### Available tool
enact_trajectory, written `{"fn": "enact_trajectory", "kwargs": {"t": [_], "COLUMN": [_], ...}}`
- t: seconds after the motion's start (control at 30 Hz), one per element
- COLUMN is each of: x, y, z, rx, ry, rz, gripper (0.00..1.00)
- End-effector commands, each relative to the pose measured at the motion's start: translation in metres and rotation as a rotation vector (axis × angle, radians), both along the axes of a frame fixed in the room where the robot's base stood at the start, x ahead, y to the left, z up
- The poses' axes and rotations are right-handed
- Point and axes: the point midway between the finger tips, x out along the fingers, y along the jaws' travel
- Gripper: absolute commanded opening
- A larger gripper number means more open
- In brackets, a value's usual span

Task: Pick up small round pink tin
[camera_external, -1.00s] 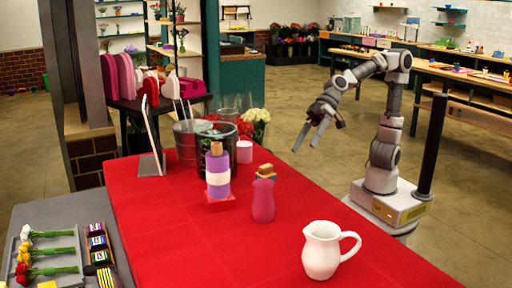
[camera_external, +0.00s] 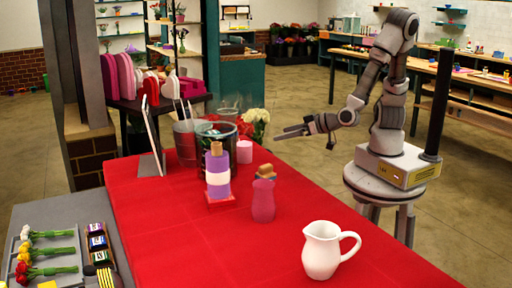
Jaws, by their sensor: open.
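A small round pink tin (camera_external: 244,151) stands on the red table, toward its far right edge, just right of a dark glass vessel. My gripper (camera_external: 278,134) is beyond the table's right edge, to the right of the tin and apart from it. Its fingers are open, empty and point left toward the table.
On the red table (camera_external: 180,252) stand a purple banded bottle (camera_external: 217,172), a pink bottle (camera_external: 263,196) and a white pitcher (camera_external: 322,250). A dark glass vessel (camera_external: 212,128), a metal bucket (camera_external: 184,143) and flowers (camera_external: 257,120) crowd the far end. The table's middle front is clear.

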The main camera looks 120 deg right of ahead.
Motion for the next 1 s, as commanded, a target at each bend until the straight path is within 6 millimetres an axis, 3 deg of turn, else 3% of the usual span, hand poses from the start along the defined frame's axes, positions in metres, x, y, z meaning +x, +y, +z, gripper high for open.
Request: {"fn": "enact_trajectory", "kwargs": {"t": [0.33, 0.73, 1.0], "x": [0.007, 0.053, 0.069], "y": [-0.008, -0.07, -0.089], "z": [-0.03, -0.063, -0.071], "rx": [0.004, 0.003, 0.005], "ry": [-0.002, -0.002, -0.001], "rz": [-0.002, -0.002, 0.002], "gripper": [1.0, 1.0, 1.0]}}
